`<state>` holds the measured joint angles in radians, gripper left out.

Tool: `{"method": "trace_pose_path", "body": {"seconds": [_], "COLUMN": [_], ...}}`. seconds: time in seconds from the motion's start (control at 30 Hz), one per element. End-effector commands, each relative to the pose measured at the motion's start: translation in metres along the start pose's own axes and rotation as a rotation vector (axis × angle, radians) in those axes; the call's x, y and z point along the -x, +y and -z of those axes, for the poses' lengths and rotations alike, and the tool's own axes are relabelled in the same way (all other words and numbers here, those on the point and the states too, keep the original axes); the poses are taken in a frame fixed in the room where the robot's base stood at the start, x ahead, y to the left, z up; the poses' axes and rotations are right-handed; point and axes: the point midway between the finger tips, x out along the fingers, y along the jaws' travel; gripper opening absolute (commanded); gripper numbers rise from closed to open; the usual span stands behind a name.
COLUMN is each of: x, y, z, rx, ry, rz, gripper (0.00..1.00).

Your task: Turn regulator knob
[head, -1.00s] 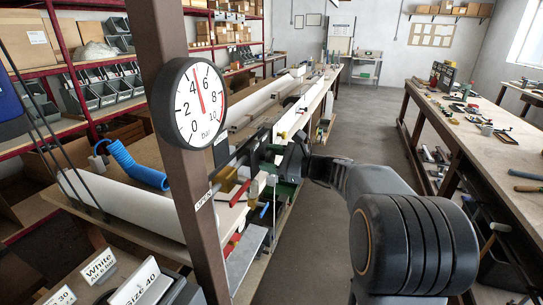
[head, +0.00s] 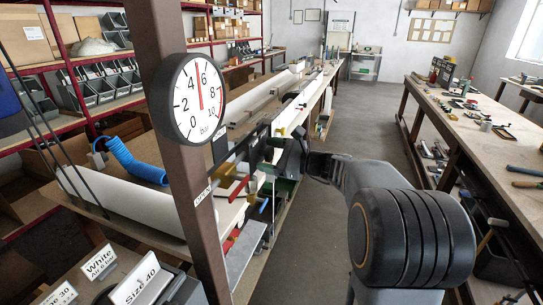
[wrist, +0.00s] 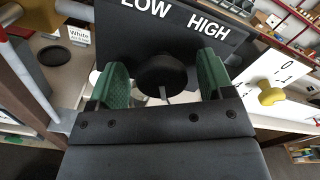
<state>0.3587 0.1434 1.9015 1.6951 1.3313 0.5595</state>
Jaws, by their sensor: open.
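The black round regulator knob (wrist: 162,74) sits in front of a dark panel (wrist: 125,38) lettered LOW and HIGH in the wrist view. My gripper (wrist: 163,82) is open, with one green-padded finger on each side of the knob. Gaps show beside the knob, so the fingers do not appear to grip it. In the head view my gripper (head: 281,158) is at the bench edge beyond the post, and the knob cannot be made out there. The round bar gauge (head: 192,98) on the post has its red needle between 4 and 6.
A brown post (head: 165,45) stands close in front, left of my arm. A yellow knob (wrist: 271,96) is on a white plate at the right of the wrist view. A workbench (head: 500,155) with tools stands at the right. The aisle floor is clear.

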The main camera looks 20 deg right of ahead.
Motion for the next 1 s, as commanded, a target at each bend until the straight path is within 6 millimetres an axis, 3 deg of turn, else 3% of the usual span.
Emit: {"method": "trace_pose_path", "body": {"seconds": [0.23, 0.7, 1.0], "x": [0.02, 0.111, 0.136], "y": [0.0, 0.001, 0.001], "z": [0.001, 0.001, 0.0], "rx": [0.001, 0.001, -0.001], "ry": [0.001, 0.003, 0.0], "rz": [0.005, 0.003, 0.0], "gripper": [0.74, 0.74, 0.74]}}
